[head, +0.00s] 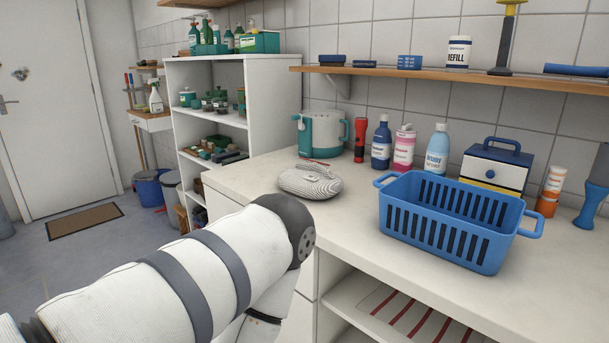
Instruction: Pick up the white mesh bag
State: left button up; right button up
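A white mesh bag (311,181), rounded and grey-white with fine dark lines, lies on the pale countertop (350,222) near its left end. A loop or cord shows on its top. One of my white arms comes in from the left and ends in front of the counter, below and left of the bag. Its gripper is not visible; the arm's dark joint hides the area beneath the bag's front left. The arm appears apart from the bag. My other arm and its gripper are outside the view.
A blue basket (450,232) stands right of the bag. Behind are a teal-and-white pot (322,133), a red flashlight (360,139), several bottles and a blue-and-white box (496,166). A wall shelf (450,77) hangs above. The counter between bag and basket is clear.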

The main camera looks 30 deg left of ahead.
aim_at(314, 180)
jog(key=j+z, duration=0.15)
jog(key=j, duration=0.45)
jog(key=j+z, duration=0.1)
jog(key=j, duration=0.5)
jog(key=j+z, duration=0.15)
jog(key=j, duration=0.45)
jog(key=k+j+z, duration=0.15)
jog(key=j, duration=0.45)
jog(key=j+z, duration=0.15)
jog(key=j, duration=0.45)
jog(key=k, duration=0.1)
